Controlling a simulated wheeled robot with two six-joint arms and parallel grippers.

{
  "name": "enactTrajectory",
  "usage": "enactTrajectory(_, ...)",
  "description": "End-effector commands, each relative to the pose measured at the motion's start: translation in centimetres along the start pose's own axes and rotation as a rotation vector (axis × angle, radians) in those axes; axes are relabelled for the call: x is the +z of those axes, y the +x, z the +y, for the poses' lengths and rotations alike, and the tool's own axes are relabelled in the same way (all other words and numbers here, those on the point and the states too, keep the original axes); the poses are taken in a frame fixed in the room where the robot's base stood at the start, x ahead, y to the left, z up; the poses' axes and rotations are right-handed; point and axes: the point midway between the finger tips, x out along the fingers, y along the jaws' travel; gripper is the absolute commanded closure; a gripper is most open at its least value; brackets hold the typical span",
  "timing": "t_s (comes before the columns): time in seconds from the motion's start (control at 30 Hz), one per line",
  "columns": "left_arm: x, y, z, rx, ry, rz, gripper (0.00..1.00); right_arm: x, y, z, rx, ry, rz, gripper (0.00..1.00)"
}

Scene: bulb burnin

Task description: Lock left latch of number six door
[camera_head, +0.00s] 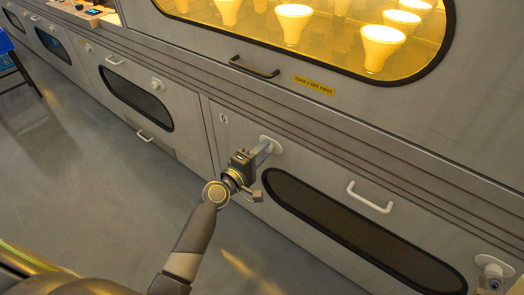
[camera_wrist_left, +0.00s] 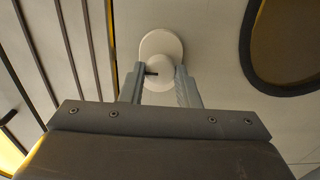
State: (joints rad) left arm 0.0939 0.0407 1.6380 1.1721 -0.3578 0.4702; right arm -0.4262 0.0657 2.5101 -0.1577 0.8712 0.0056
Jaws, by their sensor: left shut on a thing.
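The number six door (camera_head: 310,175) is a grey panel with a dark oblong window, a white bar handle and a small "6" mark at its upper left. Its left latch (camera_head: 272,142) is a pale round plate with a knob near the door's upper left corner. My left gripper (camera_head: 263,150) reaches up to it and is shut on the knob. In the left wrist view the latch (camera_wrist_left: 160,42) sits between the two fingers (camera_wrist_left: 160,90), which partly hide the knob. The right latch (camera_head: 493,268) shows at the picture's lower right edge. My right gripper is not in view.
Above is a cabinet with a lit yellow window (camera_head: 375,60), bulbs inside, a dark handle (camera_head: 254,68) and a yellow label (camera_head: 314,84). Another door with a dark window (camera_head: 136,98) lies to the left. The grey floor (camera_head: 90,160) is open at left.

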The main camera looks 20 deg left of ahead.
Motion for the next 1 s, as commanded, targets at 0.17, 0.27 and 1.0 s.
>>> enactTrajectory(0.17, -0.04, -0.03, -0.05, 0.0, -0.014, 0.002, 1.0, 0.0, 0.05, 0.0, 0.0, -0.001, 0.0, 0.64)
enactTrajectory(0.27, -0.04, -0.03, -0.06, 0.0, -0.015, 0.002, 1.0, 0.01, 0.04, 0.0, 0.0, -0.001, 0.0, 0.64)
enactTrajectory(1.0, -0.03, -0.51, -0.07, -0.001, -0.012, 0.001, 0.49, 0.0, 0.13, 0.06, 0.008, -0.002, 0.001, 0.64)
